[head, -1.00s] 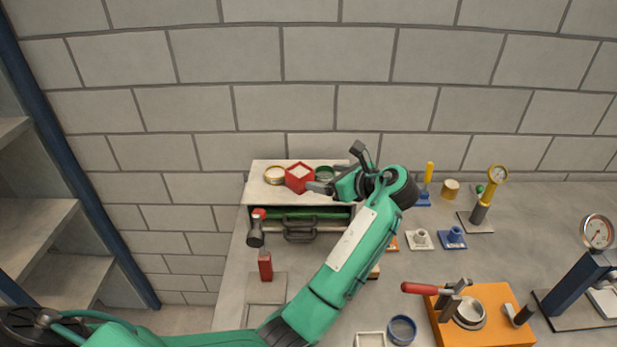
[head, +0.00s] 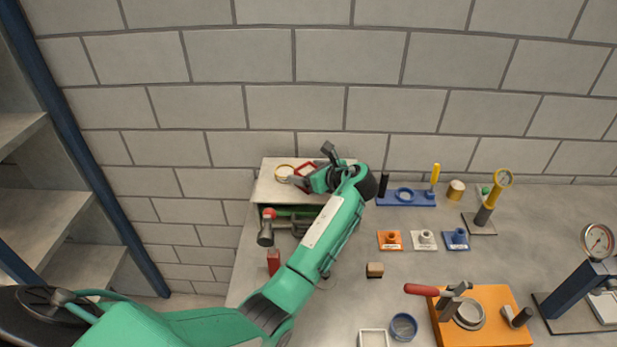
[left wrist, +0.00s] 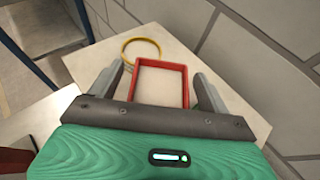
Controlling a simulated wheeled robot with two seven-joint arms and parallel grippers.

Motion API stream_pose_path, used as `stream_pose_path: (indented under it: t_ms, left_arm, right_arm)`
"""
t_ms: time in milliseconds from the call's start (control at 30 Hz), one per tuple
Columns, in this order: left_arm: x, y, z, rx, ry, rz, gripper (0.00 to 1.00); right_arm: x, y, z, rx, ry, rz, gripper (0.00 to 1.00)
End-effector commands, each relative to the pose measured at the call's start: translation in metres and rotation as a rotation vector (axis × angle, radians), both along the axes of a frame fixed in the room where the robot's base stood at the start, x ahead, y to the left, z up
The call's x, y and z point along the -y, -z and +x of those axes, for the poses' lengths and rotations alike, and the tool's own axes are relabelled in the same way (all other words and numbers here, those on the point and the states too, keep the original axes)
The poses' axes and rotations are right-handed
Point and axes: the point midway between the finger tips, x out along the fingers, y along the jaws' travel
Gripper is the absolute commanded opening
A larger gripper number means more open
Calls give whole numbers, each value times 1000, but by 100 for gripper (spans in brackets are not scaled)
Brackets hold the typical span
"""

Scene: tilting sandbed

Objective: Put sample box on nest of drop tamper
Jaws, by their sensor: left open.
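The sample box, a red square frame with a pale inside (head: 308,166), is on a raised pale shelf top (head: 268,190) against the wall, partly hidden by my gripper. It shows clearly in the left wrist view (left wrist: 160,63). My left gripper (head: 298,181) is open, with its fingers on either side of the box and a gap visible to each side wall. A black-and-red hammer-like part (head: 266,228) with a red block (head: 273,262) below it stands in front of the shelf. It may be the drop tamper; my arm hides its base, and I cannot make out the nest.
A yellow ring (left wrist: 141,50) lies close behind the box. Blue, white and orange small fixtures, an orange block with a red-handled clamp (head: 482,300) and gauges stand to the right. The brick wall (head: 295,110) is close behind the shelf.

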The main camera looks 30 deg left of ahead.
Motion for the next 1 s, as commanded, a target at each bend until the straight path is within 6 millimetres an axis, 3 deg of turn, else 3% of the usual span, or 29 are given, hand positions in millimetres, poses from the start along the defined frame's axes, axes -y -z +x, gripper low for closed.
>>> stream_pose_path:
  t_ms: [133,400,467,767,1000]
  left_arm:
    - [0,0,0,0,0,0,78]
    - [1,0,0,0,0,0,25]
    - [0,-1,0,1,0,1,20]
    - [1,-5,0,3,-1,0,20]
    - [1,-36,1,8,-1,-1,20]
  right_arm:
    - [-3,1,1,1,-1,3,36]
    - [-12,0,7,8,1,13,36]
    - [-13,0,8,9,1,13,36]
    - [-10,2,8,10,0,10,36]
    - [-5,9,8,10,-1,5,36]
